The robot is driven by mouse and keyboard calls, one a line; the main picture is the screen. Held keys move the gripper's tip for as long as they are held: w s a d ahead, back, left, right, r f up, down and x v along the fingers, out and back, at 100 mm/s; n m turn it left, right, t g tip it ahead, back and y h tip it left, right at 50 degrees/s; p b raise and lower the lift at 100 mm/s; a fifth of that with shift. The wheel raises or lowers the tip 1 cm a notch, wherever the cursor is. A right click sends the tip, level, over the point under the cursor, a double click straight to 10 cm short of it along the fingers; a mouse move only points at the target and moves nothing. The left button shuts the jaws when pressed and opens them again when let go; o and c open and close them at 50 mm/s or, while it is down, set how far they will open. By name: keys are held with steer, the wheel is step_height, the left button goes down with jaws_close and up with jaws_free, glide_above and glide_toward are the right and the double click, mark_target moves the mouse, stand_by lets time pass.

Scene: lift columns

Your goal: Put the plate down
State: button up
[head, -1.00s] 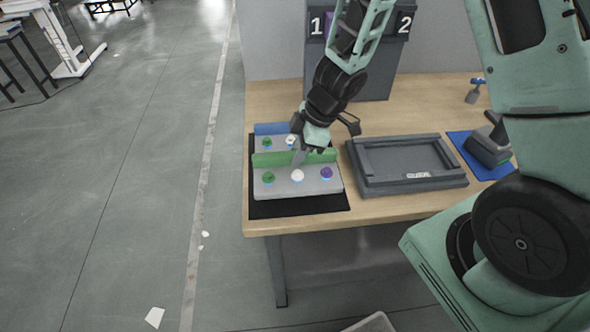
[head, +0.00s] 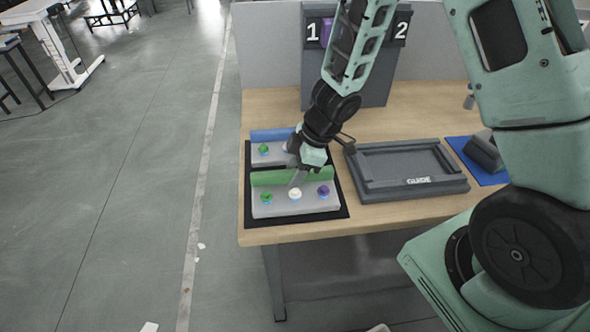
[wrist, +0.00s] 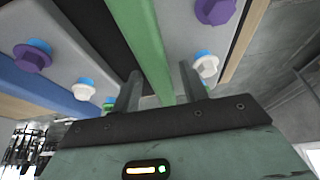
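The front grey plate (head: 310,203) has a green strip along its back edge and green, white and purple bolts in a row. It lies on a black mat (head: 342,208), apart from the plate behind it. My gripper (head: 296,179) is down at the middle of the green strip (head: 262,179). In the wrist view my two fingers (wrist: 160,80) stand on either side of the green strip (wrist: 148,40), with what looks like a narrow gap at each side. I read them as open around it. Contact at the fingertips is hard to see.
A second grey plate with a blue strip (head: 268,135) lies just behind. A dark tray marked GUIDE (head: 410,183) is to the right, then a blue mat (head: 480,174) with a grey object. A dark stand numbered 1 and 2 (head: 375,80) rises at the back.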

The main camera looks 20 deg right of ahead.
steer(key=shift+r+p, duration=0.3)
steer(key=shift+r, duration=0.1)
steer(key=p+v, duration=0.5)
steer(key=v, duration=0.6)
steer(key=w+a+r+m+t+h, duration=0.1)
steer(key=w+a+r+m+t, duration=0.1)
steer(key=w+a+r+t, duration=0.3)
steer(key=s+a+r+m+g+h, duration=0.1)
steer(key=s+a+r+g, duration=0.1)
steer(key=s, duration=0.6)
steer(key=s+a+r+m+g, duration=0.2)
steer(key=s+r, duration=0.1)
steer(key=s, duration=0.6)
steer(key=s+a+r+m+g+h, duration=0.1)
steer(key=s+a+r+g, duration=0.1)
steer(key=s, duration=0.6)
steer(key=shift+s+a+r+m+h, duration=0.25)
steer(key=shift+s+r+m+h, duration=0.05)
steer(key=shift+s+r, duration=0.15)
step_height(320, 180, down, 2)
steer(key=shift+f+b, duration=0.1)
steer(key=shift+b, duration=0.85)
